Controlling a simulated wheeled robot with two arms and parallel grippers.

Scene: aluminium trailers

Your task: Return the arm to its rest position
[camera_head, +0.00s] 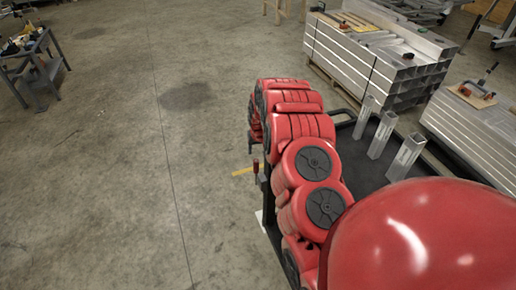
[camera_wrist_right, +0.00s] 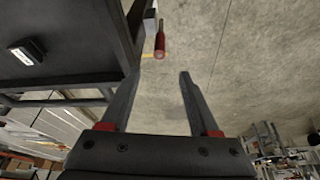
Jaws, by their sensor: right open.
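My right arm (camera_head: 312,160), red with dark round joint caps, reaches from the lower right along the left side of a black-topped table (camera_head: 345,150). Its gripper is mostly hidden behind the arm in the head view. In the right wrist view the right gripper (camera_wrist_right: 158,80) has its two dark fingers spread apart, with nothing between them and bare floor beyond. The black table (camera_wrist_right: 75,45) is close to the left finger there. A red-handled tool (camera_wrist_right: 159,42) is beyond the fingertips; it also shows in the head view (camera_head: 255,169). My left gripper is not in view.
Three upright aluminium tubes (camera_head: 380,135) stand on the black table. Stacks of aluminium profiles (camera_head: 360,62) lie behind and to the right. A small workbench (camera_head: 35,62) stands at the far left. The concrete floor (camera_head: 130,150) left of the arm is clear.

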